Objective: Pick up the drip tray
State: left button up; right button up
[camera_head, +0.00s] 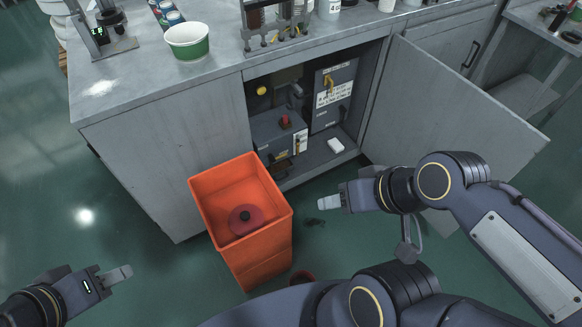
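I cannot make out a clear drip tray. A small white block-like item (336,146) lies on the floor of the open cabinet (320,160); I cannot tell whether it is the tray. My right gripper (328,202) is in front of the cabinet, apart from that item, pointing left toward the orange bin, with nothing seen in it. My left gripper (120,273) is at the lower left over the green floor, away from everything. Both grippers show side-on, so their finger gaps are hidden.
An orange bin (262,262) holding a round red object (246,219) stands before the cabinet. The cabinet door (430,115) is swung open to the right. A grey box with a red knob (285,122) is inside. A green-white tub (188,41) stands on the counter.

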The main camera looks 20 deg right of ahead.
aim_at(279, 169)
jog(key=z, duration=0.6)
jog(key=k, duration=0.55)
jog(key=k+l+u, duration=0.1)
jog(key=u, duration=1.8)
jog(key=k+l, duration=0.15)
jog(key=l, duration=0.25)
jog(key=k+l, duration=0.15)
jog(key=l, duration=0.3)
jog(key=k+l+u, duration=0.1)
jog(key=l, duration=0.3)
jog(key=k+l, duration=0.25)
jog(key=l, duration=0.15)
jog(key=k+l, duration=0.15)
jog(key=l, duration=0.25)
jog(key=k+l+u, duration=0.1)
jog(key=l, duration=0.3)
jog(key=k+l, duration=0.25)
jog(key=l, duration=0.15)
